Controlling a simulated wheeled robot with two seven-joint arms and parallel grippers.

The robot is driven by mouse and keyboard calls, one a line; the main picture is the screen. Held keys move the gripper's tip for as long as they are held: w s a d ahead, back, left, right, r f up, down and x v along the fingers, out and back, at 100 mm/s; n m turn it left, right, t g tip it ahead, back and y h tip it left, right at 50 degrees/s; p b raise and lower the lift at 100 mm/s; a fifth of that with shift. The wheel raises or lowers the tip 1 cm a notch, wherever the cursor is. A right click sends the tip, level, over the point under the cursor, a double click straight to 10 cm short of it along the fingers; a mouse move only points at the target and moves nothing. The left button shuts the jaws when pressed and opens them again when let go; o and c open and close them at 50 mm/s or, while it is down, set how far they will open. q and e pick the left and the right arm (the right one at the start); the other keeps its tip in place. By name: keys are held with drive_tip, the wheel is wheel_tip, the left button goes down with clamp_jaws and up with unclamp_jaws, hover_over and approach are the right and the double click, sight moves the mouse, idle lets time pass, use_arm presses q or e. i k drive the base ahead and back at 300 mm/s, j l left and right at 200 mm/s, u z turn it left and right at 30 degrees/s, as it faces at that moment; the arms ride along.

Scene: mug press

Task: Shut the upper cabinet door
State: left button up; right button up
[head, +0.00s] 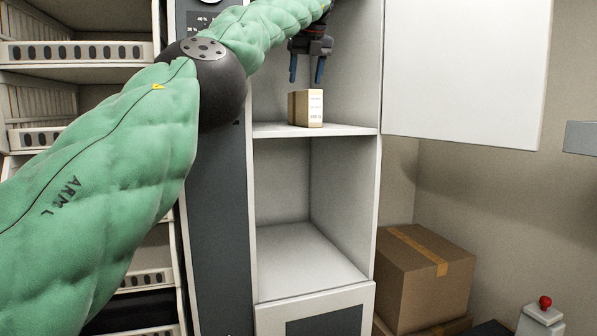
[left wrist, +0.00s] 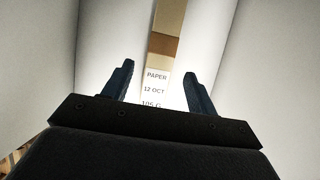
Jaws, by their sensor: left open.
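The upper cabinet door (head: 466,68) is a white panel. It stands wide open, swung out to the right of the cabinet. My left gripper (head: 306,72) is open and empty inside the upper compartment, above a small tan box with a white label (head: 307,108). The box stands on the upper shelf (head: 345,130). In the left wrist view the open fingers (left wrist: 158,90) point toward the box (left wrist: 157,82), whose label reads "PAPER 12 OCT". The gripper is apart from the door. My right gripper is not in view.
The middle compartment (head: 300,250) below is empty. A large cardboard box (head: 425,280) stands on the right. A white unit with a red knob (head: 542,318) is at the lower right. A shelf rack (head: 75,52) stands on the left. A grey edge (head: 582,137) juts in at the right.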

sight(473, 72)
drive_tip(key=k+l, duration=0.25)
drive_tip(key=k, duration=0.2)
drive_tip(key=k+l, duration=0.2)
drive_tip(key=k, duration=0.3)
